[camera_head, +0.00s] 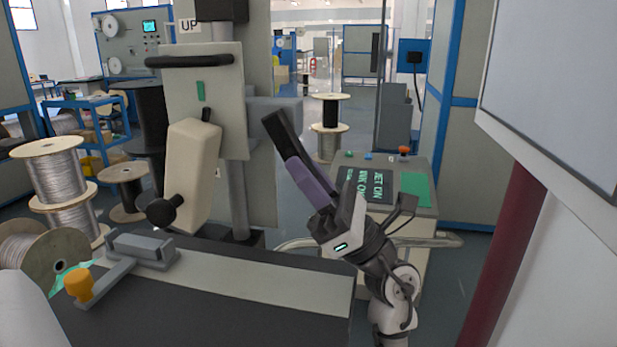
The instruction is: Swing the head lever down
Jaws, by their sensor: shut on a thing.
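The head lever (281,134) is a dark bar with a purple grip section (311,181). It slants from its upper left end, beside the grey machine head (275,108), down to the right. My gripper (328,212) is shut on its lower right end, at the purple section. The fingertips are partly hidden by the gripper's body and the lever. A grey post (240,190) stands behind and left of the lever. How the lever joins the head is not clear in this view.
A cream housing (195,165) with a black knob (161,211) hangs left of the post. A console (385,190) with screens and buttons stands behind my gripper. A dark bench (225,310) with an orange-knobbed handle (79,284) is in front. Wire spools (55,175) stand at left.

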